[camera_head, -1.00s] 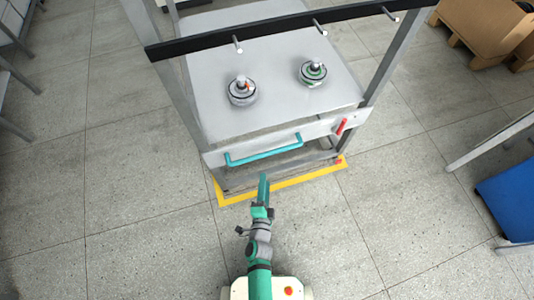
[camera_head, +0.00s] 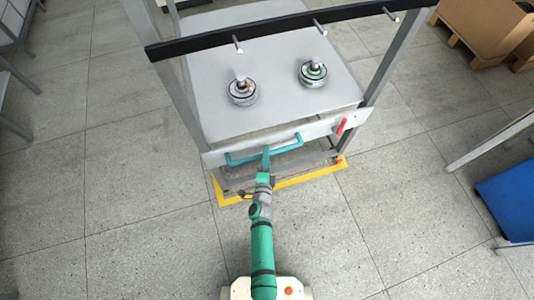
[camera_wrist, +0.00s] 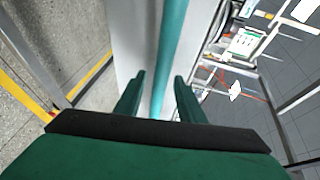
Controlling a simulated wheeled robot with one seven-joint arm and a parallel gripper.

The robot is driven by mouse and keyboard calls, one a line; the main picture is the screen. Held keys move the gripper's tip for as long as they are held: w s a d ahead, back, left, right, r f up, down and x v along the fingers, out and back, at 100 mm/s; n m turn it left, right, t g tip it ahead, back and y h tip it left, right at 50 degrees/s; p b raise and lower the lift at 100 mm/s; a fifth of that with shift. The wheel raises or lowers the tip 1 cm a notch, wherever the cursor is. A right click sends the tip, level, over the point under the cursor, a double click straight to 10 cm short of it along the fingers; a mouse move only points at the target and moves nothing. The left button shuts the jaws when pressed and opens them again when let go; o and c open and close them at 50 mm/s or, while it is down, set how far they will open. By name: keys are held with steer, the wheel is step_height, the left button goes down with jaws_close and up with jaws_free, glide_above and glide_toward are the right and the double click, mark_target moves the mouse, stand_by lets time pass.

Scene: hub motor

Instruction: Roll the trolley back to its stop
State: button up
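The grey trolley (camera_head: 270,119) stands in the upper middle of the head view, with a teal handle bar (camera_head: 243,159) across its front edge. The bar also runs upright through the middle of the wrist view (camera_wrist: 170,45). A red lever (camera_head: 341,126) sits at the trolley's front right. Yellow floor marking (camera_head: 299,179) shows around the trolley's front base.
Two hub motors (camera_head: 242,91) (camera_head: 312,73) stand on the trolley top. A black rail (camera_head: 275,30) with pegs crosses above it. A blue-topped piece (camera_head: 508,203) is at right, and a cardboard box (camera_head: 487,22) is at top right. The floor left of the trolley is clear.

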steer(key=shift+w+f, duration=0.1)
steer(key=shift+w, duration=0.55)
steer(key=shift+c, duration=0.6)
